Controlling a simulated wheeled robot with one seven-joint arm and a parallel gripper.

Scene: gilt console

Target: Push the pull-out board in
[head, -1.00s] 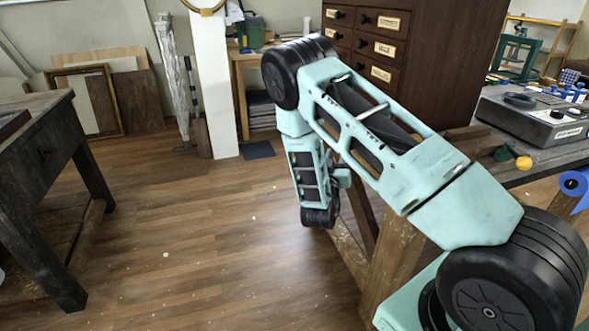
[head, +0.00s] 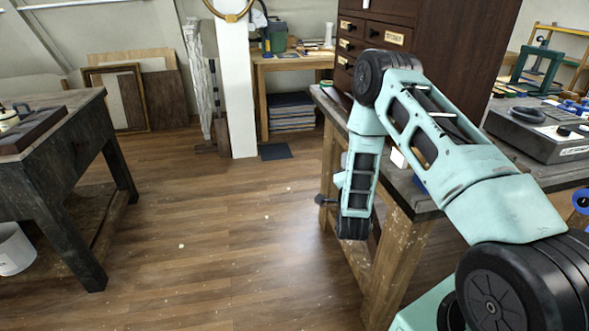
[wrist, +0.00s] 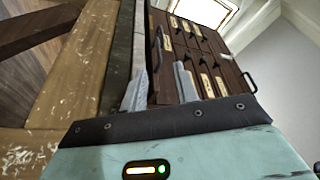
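The dark wooden cabinet (head: 460,45) with labelled drawers stands on the bench behind my arm; it also fills the middle of the wrist view (wrist: 203,52), turned on its side. A bar handle (wrist: 159,39) shows low on its front and another handle (wrist: 248,82) near its top. I cannot tell which part is the pull-out board. My gripper (wrist: 162,80) shows in the wrist view with its two grey fingers apart, nothing visible between them, in front of the cabinet. In the head view my gripper is mostly hidden by the arm, beside the bench's end.
The right bench (head: 400,215) has thick wooden legs, and a grey boxy device (head: 545,130) stands on it. A dark table (head: 60,120) stands at left with a white bucket (head: 14,250) under it. The wooden floor (head: 215,235) between them is clear.

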